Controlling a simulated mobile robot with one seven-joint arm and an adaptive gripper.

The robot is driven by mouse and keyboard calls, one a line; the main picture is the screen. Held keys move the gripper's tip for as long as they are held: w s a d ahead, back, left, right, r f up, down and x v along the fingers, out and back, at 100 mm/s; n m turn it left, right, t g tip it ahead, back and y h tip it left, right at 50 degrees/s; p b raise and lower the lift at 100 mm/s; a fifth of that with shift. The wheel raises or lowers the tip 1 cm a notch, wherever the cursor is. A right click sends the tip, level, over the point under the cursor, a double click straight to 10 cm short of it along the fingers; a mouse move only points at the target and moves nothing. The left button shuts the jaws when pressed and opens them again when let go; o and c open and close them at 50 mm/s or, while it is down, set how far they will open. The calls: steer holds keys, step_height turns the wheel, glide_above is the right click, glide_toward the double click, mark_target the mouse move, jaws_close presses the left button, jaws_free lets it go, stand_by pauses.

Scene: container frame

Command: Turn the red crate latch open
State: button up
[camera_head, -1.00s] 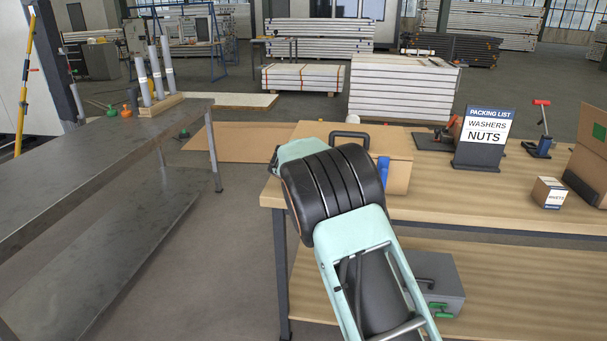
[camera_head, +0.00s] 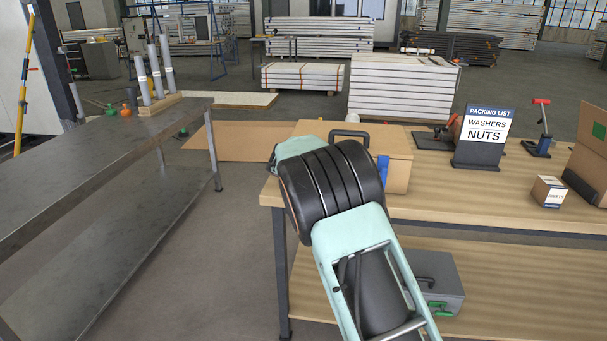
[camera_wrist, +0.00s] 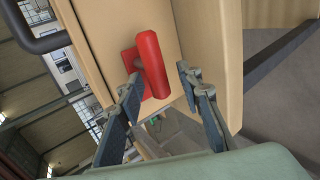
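The red crate latch (camera_wrist: 152,65) shows in the wrist view as a thick red handle on a red plate, on the face of the tan wooden crate (camera_wrist: 220,50). My gripper (camera_wrist: 160,80) is open. Its two fingers point at the latch, one at each side of the handle's lower end; I cannot tell whether they touch it. In the head view the crate (camera_head: 398,178) stands on the wooden bench, partly behind my arm. The latch and most of my gripper are hidden there; a blue piece (camera_head: 383,169) shows beside the arm.
The crate has a dark carry handle (camera_head: 350,134) on top. A packing list sign (camera_head: 484,138), a red-topped tool (camera_head: 540,130) and a small box (camera_head: 549,191) stand right on the wooden bench (camera_head: 460,205). A metal table (camera_head: 100,150) is at left, with open floor between.

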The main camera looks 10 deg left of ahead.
steer(key=v, duration=1.1)
steer(key=shift+s, duration=0.2)
steer(key=shift+r, duration=0.15)
